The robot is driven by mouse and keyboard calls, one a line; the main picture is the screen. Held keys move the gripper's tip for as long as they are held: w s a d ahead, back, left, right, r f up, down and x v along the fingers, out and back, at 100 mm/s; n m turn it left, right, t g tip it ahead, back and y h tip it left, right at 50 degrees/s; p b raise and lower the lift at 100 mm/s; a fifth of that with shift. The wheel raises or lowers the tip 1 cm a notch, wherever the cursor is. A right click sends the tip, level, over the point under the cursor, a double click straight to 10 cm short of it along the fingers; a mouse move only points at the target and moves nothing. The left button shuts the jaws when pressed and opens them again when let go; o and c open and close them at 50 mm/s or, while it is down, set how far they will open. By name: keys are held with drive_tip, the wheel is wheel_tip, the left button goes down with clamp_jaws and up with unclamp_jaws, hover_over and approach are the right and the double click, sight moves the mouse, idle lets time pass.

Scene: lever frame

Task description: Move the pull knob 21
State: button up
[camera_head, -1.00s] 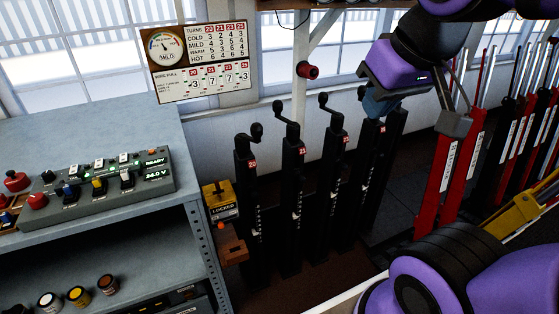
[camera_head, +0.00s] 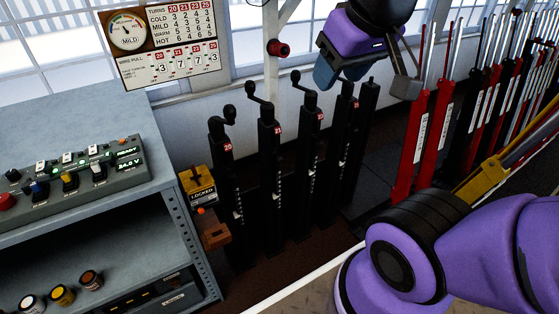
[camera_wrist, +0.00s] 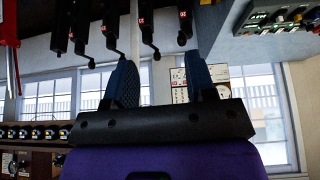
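Four black posts with number plates stand in a row in the head view. The post marked 21 (camera_head: 270,150) is second from the left, with a bent black crank (camera_head: 257,94) and round knob at its top. In the wrist view, turned upside down, the 21 post (camera_wrist: 141,12) hangs at the top, between and beyond the fingers. My gripper (camera_head: 338,72) is over the right end of the row, apart from the 21 post. In the wrist view my gripper (camera_wrist: 160,78) has its two blue fingers wide apart with nothing between them.
Post 20 (camera_head: 225,165) and post 23 (camera_head: 311,150) flank post 21 closely. A yellow lock box (camera_head: 198,186) and grey bench (camera_head: 60,125) stand left. A red knob (camera_head: 278,48) is on the wall post. Red levers (camera_head: 408,150) stand right. A chart (camera_head: 170,45) hangs behind.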

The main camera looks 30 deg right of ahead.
drive_tip(key=shift+n+t+h, duration=0.4)
drive_tip(key=w, duration=0.2)
drive_tip(key=w+d+f, duration=0.1)
drive_tip(key=w, duration=0.5)
drive_tip(key=shift+w+d+f, duration=0.25)
drive_tip(key=shift+d+f, duration=0.1)
drive_tip(key=shift+d, duration=0.05)
drive_tip(key=n+t+y, duration=0.3)
drive_tip(key=n+t, duration=0.3)
drive_tip(key=t, duration=0.1)
hover_over(281, 162)
drive_tip(key=s, duration=0.1)
wheel_tip(281, 162, down, 36)
drive_tip(key=s+f+m+t+h, duration=0.1)
drive_tip(key=s+f+m+t, duration=0.15)
drive_tip(key=f, duration=0.45)
drive_tip(key=s+f+m+t+h, duration=0.1)
drive_tip(key=s+f+m+t, duration=0.1)
drive_tip(key=s+f, duration=0.35)
drive_tip(key=shift+n, duration=0.25)
drive_tip(key=w, duration=0.4)
drive_tip(key=w+f, duration=0.1)
drive_tip(key=w, duration=0.7)
drive_tip(key=shift+f, duration=0.25)
drive_tip(key=shift+s, duration=0.1)
